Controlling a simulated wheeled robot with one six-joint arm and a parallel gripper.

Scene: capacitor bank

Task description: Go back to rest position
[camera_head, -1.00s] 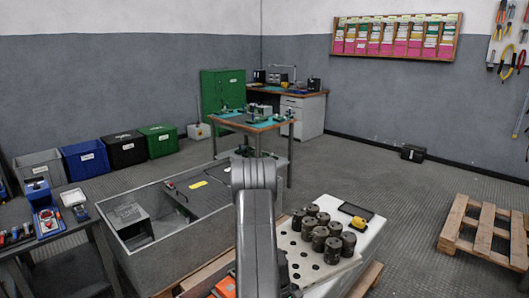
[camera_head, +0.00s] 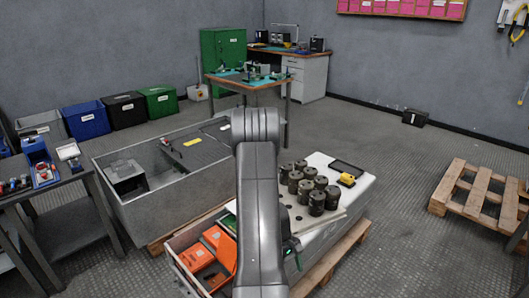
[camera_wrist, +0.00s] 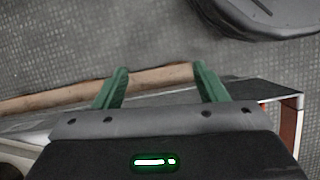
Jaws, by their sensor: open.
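My gripper (camera_wrist: 160,80) shows in the wrist view with its two green fingers spread apart and nothing between them. Beyond the fingers lie a wooden pallet board and the grey textured floor. In the head view my grey arm rises through the middle of the picture. It hides part of the white block and of the crate beside it. My gripper is mostly hidden behind the arm there, with only a small green-lit part showing at its right side.
Dark cylinders (camera_head: 317,203) stand on a white block (camera_head: 358,198) right of my arm. A crate with orange boxes (camera_head: 196,257) is left of it. A grey bin (camera_head: 150,215), a tool table (camera_head: 78,182) and a wooden pallet (camera_head: 480,195) stand around.

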